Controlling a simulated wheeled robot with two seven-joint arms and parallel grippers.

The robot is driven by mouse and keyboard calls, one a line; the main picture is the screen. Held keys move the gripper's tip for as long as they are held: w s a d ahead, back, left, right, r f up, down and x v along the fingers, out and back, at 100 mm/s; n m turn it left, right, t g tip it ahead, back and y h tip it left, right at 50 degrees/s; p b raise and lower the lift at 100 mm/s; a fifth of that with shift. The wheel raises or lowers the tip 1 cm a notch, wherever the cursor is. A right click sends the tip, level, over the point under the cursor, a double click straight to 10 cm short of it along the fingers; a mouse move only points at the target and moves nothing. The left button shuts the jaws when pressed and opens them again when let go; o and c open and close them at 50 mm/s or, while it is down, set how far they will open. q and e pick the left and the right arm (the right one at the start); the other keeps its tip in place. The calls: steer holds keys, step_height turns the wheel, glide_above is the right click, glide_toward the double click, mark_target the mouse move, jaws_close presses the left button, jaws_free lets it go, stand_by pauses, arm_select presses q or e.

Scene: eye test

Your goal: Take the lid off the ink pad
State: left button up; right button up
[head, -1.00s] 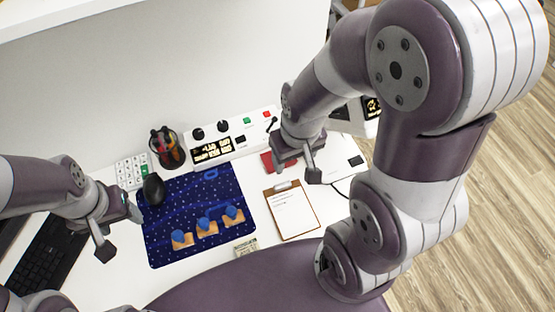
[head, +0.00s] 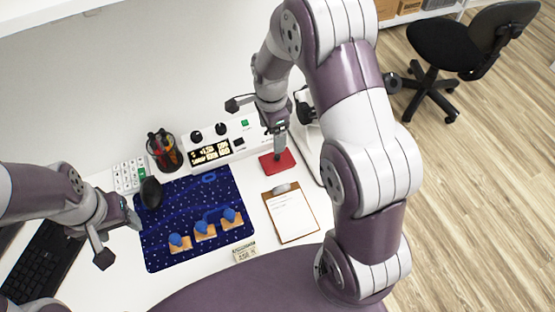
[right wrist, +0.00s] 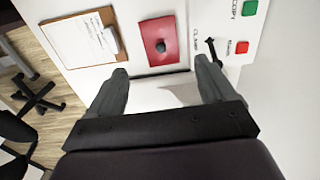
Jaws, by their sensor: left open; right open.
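The ink pad (head: 278,162) is a flat red rectangle on the white desk, in front of the control panel and behind the clipboard. In the right wrist view its red lid (right wrist: 157,41) shows a small dark knob in the middle. My right gripper (right wrist: 158,70) is open and empty, its two fingers apart and short of the pad, which lies ahead between their lines. In the head view the right gripper (head: 278,145) hides part of the pad. My left gripper (head: 122,236) is open at the left, beside the blue mat, far from the pad.
A clipboard (head: 291,214) lies in front of the pad. A white control panel (head: 215,151) with knobs and buttons stands behind. A blue mat (head: 185,215) carries several wooden stamps with blue tops. A black mouse (head: 151,192), pen cup (head: 163,150) and keyboard (head: 42,262) are at left.

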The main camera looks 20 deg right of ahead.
glide_above(273, 162)
steer(key=f, duration=0.5)
steer(key=shift+w+f, duration=0.3)
steer(key=shift+f, duration=0.1)
steer(key=f, duration=0.5)
steer(key=shift+s, duration=0.35)
steer(key=shift+w+f, duration=0.15)
steer(key=shift+f, duration=0.2)
steer(key=c, duration=0.8)
